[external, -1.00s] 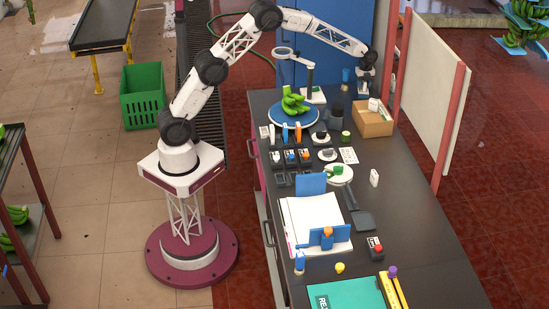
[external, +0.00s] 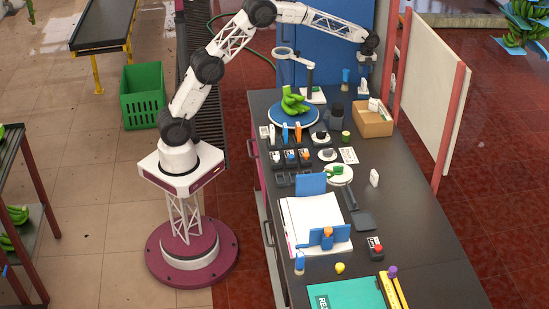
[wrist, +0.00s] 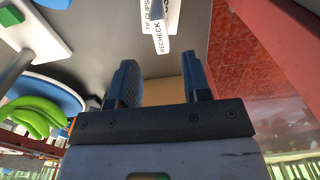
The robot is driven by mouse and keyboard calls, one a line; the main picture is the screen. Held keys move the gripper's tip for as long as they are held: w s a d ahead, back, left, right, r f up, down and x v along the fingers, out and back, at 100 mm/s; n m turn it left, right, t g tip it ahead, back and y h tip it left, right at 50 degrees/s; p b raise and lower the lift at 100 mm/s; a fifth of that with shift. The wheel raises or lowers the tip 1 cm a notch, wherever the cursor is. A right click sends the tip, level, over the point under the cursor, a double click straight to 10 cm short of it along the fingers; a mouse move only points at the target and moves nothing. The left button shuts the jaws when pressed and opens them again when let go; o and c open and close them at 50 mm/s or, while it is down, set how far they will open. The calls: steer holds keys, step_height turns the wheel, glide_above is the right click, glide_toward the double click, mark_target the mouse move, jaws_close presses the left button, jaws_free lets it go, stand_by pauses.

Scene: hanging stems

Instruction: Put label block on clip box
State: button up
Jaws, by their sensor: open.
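The tan open-topped clip box (external: 374,124) stands at the back right of the dark table, and a patch of it shows between my fingers in the wrist view (wrist: 163,92). A white label block (external: 374,104) rests at the box's top; whether it lies on the rim or inside is unclear. In the wrist view white labelled pieces reading "RECHECK" (wrist: 162,44) and "TIE CLIPS" (wrist: 151,12) show beyond the fingertips. My gripper (external: 361,88) is open and empty, above and behind the box, apart from the block. Its two dark fingers show in the wrist view (wrist: 161,64).
Green bananas (external: 293,102) sit on a blue round plate left of the box, beside a ring-topped stand (external: 310,78). A dark cup (external: 336,115) and blue-topped bottle (external: 346,77) are near. A white panel (external: 432,85) stands to the right.

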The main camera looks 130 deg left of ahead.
mark_target(364, 80)
steer(key=shift+r, duration=1.7)
